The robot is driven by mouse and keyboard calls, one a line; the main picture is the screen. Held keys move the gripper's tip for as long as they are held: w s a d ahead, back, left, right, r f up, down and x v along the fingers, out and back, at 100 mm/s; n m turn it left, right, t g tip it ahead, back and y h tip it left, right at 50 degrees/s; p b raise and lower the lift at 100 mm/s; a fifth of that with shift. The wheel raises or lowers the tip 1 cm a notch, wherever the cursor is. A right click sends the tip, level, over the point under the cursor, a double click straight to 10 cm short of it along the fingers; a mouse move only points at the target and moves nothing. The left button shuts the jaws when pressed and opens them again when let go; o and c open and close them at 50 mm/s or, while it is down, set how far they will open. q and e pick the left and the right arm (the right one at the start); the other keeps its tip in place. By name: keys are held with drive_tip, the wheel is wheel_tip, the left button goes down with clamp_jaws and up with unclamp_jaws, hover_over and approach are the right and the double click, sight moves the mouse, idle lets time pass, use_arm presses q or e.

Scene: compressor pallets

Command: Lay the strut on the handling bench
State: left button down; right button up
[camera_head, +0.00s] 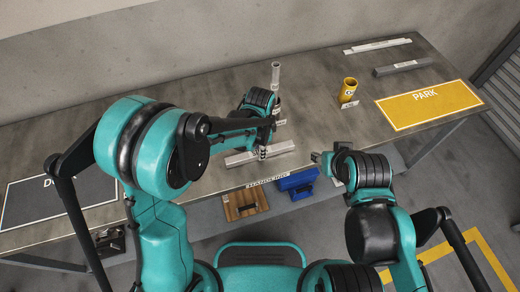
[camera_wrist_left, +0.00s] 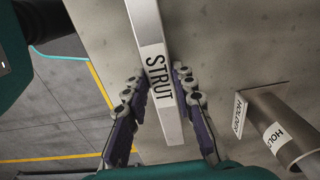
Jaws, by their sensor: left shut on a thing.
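The strut (camera_head: 280,149) is a pale grey bar near the front edge of the handling bench (camera_head: 205,90). My left gripper (camera_head: 263,151) is shut on it from above. In the left wrist view the strut (camera_wrist_left: 153,50), with a white STRUT label, runs between both fingers (camera_wrist_left: 157,95). Whether the strut touches the bench top or hangs just above it I cannot tell. My right gripper (camera_head: 319,157) is at the bench's front edge, to the right of the strut; its finger opening is too small to judge.
A holder tube (camera_wrist_left: 292,130) stands beside the strut, and a tall clear-grey tube (camera_head: 275,74) rises behind. A yellow cup (camera_head: 348,91), yellow PARK mat (camera_head: 428,105), grey bars (camera_head: 403,67) and dark mat (camera_head: 55,198) lie further off. A blue bin (camera_head: 297,184) sits below the front edge.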

use_arm(q)
drive_tip(key=shift+f, duration=0.2)
drive_tip(key=c, duration=1.3)
unclamp_jaws()
drive_tip(key=shift+o, duration=0.2)
drive_tip(key=shift+r, duration=0.1)
drive_tip(key=shift+r, duration=0.3)
wheel_tip(320, 180, up, 12)
drive_tip(key=p, duration=0.4)
drive_tip(key=s+a+r+n+t, duration=0.3)
drive_tip(key=s+a+n, duration=0.2)
drive_tip(key=a+n, duration=0.2)
drive_tip(key=s+a+r+n+t, duration=0.4)
drive_tip(key=s+a+n, duration=0.2)
drive_tip(key=a, duration=0.5)
drive_tip(key=shift+s+r+n, duration=0.2)
drive_tip(key=shift+s+n, duration=0.05)
drive_tip(key=shift+n, duration=0.45)
